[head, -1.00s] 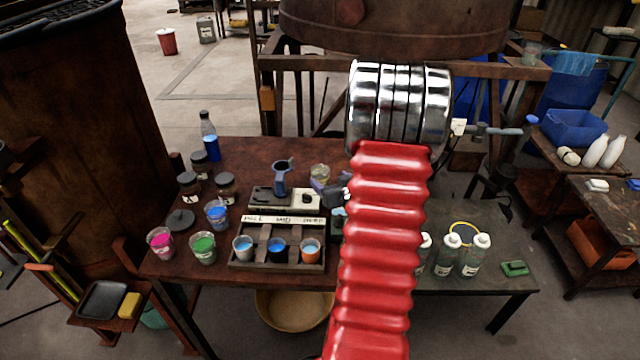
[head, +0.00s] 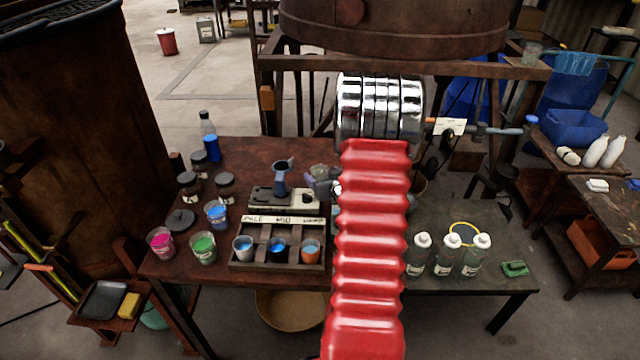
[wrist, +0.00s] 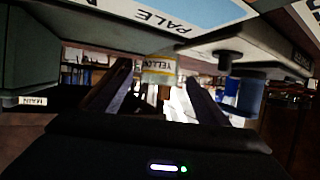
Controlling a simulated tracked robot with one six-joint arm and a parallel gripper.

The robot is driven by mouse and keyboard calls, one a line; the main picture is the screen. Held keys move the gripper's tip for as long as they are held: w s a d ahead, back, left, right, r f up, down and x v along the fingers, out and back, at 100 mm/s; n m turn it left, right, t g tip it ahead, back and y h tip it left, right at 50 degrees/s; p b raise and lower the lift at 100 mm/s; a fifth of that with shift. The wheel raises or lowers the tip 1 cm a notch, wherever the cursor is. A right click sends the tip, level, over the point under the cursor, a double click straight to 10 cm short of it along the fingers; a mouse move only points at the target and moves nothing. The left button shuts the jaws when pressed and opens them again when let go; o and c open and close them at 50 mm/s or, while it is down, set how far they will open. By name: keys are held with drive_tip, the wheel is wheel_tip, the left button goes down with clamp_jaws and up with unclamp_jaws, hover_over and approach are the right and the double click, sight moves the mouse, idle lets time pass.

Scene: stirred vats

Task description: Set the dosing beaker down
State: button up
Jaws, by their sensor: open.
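In the wrist view the two fingers (wrist: 158,78) are spread and hold nothing. A container with a YELLOW label (wrist: 160,68) shows between the fingertips, apparently beyond them. A blue vessel (wrist: 248,92) shows to the right of the fingers.
A wooden rack (head: 277,256) with three cups stands in front of the scale. Cups with pink (head: 161,243), green (head: 203,246) and blue (head: 216,214) contents stand to its left. Several white-capped bottles (head: 444,255) stand on the grey table at right. The table's back middle is clear.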

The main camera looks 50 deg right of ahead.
drive_tip(key=shift+w+d+f, duration=0.25)
drive_tip(key=shift+w+d, duration=0.1)
drive_tip(key=shift+w, duration=0.25)
drive_tip(key=shift+c, duration=0.5)
drive_tip(key=c, duration=1.5)
drive_tip(key=shift+r, duration=0.1)
wheel_tip(320, 180, up, 10)
drive_tip(key=shift+f, duration=0.1)
